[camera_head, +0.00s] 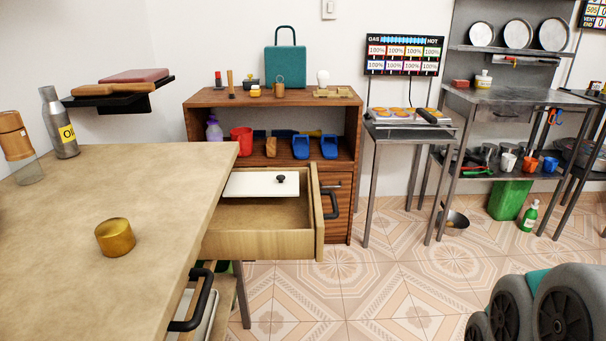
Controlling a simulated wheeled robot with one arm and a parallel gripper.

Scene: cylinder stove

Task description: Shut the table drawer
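The wooden table (60,230) fills the left side. Its upper drawer (255,245) is pulled well out to the right from under the tabletop. A dark handle (330,205) is on the drawer's front panel (318,222). A white flat panel with a black knob (260,184) lies in the back part of the drawer; the rest of the visible inside is empty. A lower dark handle (199,305) shows below the table edge, with a pale panel beside it. My gripper is out of view; grey and teal parts, probably of my arm, show at the bottom right.
A brown wooden cabinet (355,120) stands just behind the open drawer. A gold cylinder (115,237) sits on the tabletop. Metal tables (510,97) stand at the back right, with a green bottle (529,216) on the floor. The tiled floor right of the drawer is clear.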

